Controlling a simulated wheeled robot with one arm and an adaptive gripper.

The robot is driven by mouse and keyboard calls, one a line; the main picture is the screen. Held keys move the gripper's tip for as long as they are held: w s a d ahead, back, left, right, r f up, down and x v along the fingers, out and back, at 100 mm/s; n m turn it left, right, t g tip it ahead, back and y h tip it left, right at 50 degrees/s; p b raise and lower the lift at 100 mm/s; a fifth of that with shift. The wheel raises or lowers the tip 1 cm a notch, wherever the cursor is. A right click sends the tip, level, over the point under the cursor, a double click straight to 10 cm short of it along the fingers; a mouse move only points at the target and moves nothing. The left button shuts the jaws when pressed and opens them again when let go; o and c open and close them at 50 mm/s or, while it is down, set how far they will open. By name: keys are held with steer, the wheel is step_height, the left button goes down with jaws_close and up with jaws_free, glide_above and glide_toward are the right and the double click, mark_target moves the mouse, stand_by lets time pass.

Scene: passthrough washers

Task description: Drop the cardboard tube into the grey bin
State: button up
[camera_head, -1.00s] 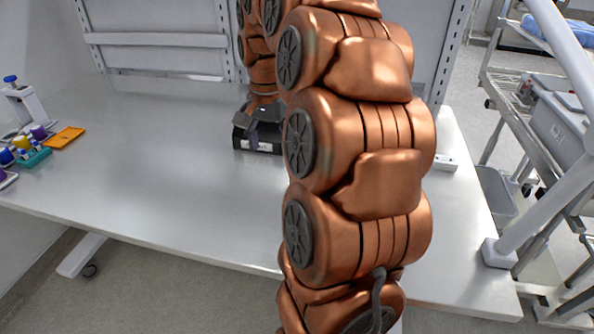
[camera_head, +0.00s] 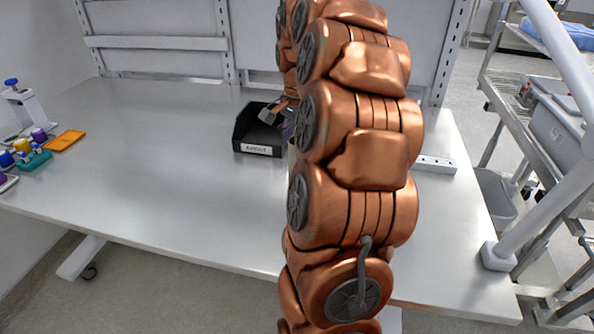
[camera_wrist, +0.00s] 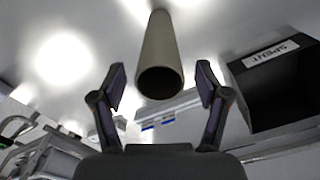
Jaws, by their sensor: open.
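The cardboard tube (camera_wrist: 160,52) is a grey-brown cylinder in the wrist view, with its dark open end towards the camera. My gripper (camera_wrist: 160,70) is open, with one finger on each side of the tube and visible gaps between them. The tube's depth relative to the fingertips is hard to tell. A dark grey bin (camera_wrist: 288,92) with a white "SPENT" label lies to the right in the wrist view. In the head view the bin (camera_head: 244,138) stands on the bench left of my arm. My gripper (camera_head: 274,112) shows partly there; the arm hides most of the tube area.
The bench (camera_head: 170,180) is clear left of the bin. An orange tray (camera_head: 65,141) and a teal rack (camera_head: 33,160) with coloured caps sit at the far left. A white power strip (camera_head: 435,165) lies right of my arm. A cart with a grey tub (camera_head: 555,130) stands at the right.

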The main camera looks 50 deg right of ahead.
steer(key=shift+a+f+p, duration=0.2)
steer(key=shift+f+p, duration=0.8)
steer(key=shift+f, duration=1.45)
steer(key=c, duration=1.1)
